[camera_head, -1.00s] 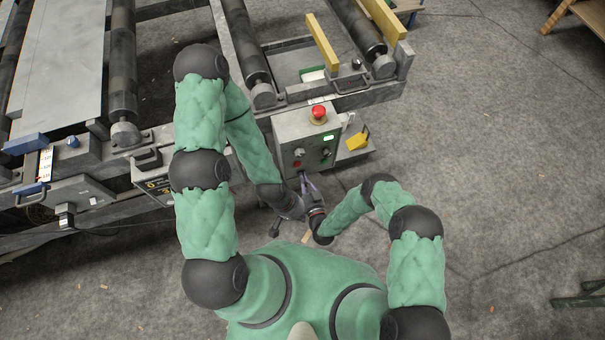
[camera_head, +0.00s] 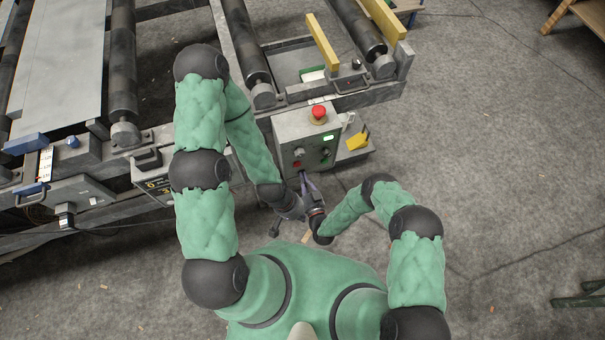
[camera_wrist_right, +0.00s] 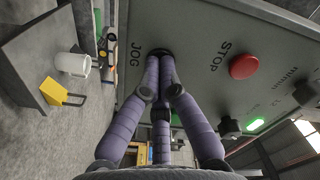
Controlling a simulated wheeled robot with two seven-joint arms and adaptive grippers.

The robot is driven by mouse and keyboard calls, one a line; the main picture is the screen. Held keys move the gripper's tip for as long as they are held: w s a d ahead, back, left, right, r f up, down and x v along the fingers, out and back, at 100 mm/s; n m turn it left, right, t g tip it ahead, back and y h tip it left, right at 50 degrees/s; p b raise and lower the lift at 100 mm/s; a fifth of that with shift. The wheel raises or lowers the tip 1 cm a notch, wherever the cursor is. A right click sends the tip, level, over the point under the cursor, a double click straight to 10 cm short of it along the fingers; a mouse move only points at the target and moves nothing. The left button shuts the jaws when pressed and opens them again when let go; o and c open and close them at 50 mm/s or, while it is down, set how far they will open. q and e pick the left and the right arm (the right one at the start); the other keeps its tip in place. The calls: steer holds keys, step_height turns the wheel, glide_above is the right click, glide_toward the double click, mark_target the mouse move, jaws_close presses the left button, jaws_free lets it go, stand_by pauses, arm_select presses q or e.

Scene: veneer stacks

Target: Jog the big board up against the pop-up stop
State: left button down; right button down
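The big board (camera_head: 62,70) is a pale grey panel lying on the roller bed at upper left. I cannot single out the pop-up stop with certainty. The grey control box (camera_head: 290,122) has a red mushroom button on top and a lit green lamp. My right gripper (camera_head: 305,177) is at the box's lower front. In the right wrist view its purple fingers (camera_wrist_right: 160,56) come together at a dark control beside the JOG label (camera_wrist_right: 135,54), and the tips hide most of it. My left gripper (camera_head: 275,228) hangs below the box, dark and small; its fingers are unclear.
A red STOP button (camera_wrist_right: 244,67) and black knobs (camera_wrist_right: 229,127) sit near the right fingers. Dark rollers (camera_head: 122,60) and yellow bars (camera_head: 322,42) are on the frame. A side shelf holds a yellow item (camera_head: 358,140) and a white cup (camera_wrist_right: 73,64).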

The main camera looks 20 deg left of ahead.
steer(key=v, duration=0.7)
stand_by(0.6)
